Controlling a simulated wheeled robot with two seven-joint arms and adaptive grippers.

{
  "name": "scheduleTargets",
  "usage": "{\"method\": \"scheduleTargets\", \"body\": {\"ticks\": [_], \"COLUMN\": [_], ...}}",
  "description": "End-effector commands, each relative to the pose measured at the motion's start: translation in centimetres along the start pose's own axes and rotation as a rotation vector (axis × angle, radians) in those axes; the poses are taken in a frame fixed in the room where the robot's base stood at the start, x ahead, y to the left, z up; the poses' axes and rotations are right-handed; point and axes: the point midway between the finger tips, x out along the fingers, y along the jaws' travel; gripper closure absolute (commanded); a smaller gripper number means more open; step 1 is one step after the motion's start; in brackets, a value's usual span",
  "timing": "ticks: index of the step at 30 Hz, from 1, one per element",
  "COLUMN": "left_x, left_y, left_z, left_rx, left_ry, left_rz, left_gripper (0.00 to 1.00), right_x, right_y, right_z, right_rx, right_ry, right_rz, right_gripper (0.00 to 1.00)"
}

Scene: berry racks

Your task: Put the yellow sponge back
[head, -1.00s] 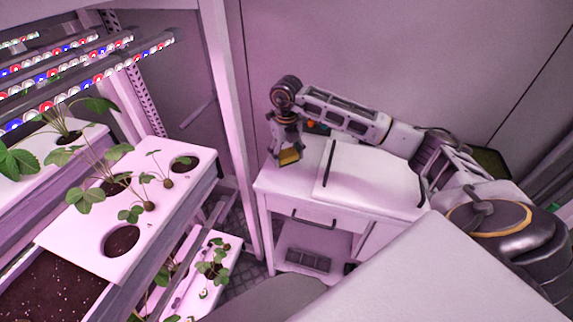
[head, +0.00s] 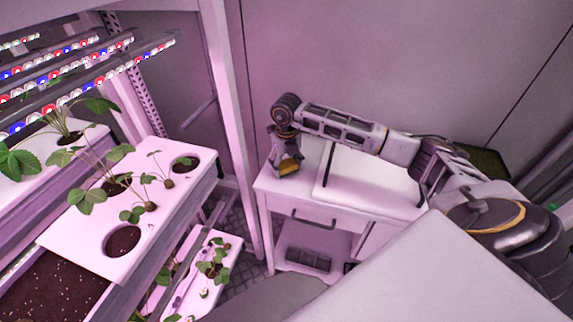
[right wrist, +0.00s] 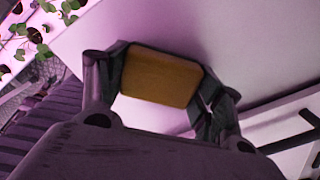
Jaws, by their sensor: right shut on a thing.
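The yellow sponge (head: 289,168) is between the fingers of my right gripper (head: 286,165), over the left end of the white cabinet top (head: 312,160). In the right wrist view the sponge (right wrist: 161,76) is gripped at both sides by the two dark fingers, and my right gripper (right wrist: 160,85) is shut on it. The white surface shows behind the sponge; I cannot tell whether the sponge touches it. My left gripper is not in view.
A white board or lid (head: 370,178) with dark handles lies on the cabinet top, right of the gripper. The cabinet has a drawer and an open shelf below. Plant racks (head: 150,205) with strawberry plants stand at the left, beside a white post (head: 232,130).

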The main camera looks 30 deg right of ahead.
Motion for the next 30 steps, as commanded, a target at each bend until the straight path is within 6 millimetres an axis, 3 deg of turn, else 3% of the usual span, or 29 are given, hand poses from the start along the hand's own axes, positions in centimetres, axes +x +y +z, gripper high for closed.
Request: {"method": "scheduleTargets", "body": {"ticks": [13, 14, 18, 30], "left_x": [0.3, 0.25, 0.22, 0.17], "left_y": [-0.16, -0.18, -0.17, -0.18], "left_z": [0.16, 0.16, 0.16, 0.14], "left_rx": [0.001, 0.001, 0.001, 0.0], "left_ry": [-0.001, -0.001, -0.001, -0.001], "left_rz": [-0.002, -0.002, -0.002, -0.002], "left_gripper": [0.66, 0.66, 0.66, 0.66], "right_x": [0.38, 0.33, 0.3, 0.23], "right_y": [-0.02, -0.02, -0.02, -0.02], "right_z": [0.0, -0.01, -0.01, -0.01], "right_rx": [0.0, 0.0, 0.001, 0.001], "right_ry": [0.0, 0.0, 0.0, 0.0], "right_rz": [0.0, 0.0, 0.0, 0.0], "right_gripper": [0.53, 0.3, 0.12, 0.12]}}
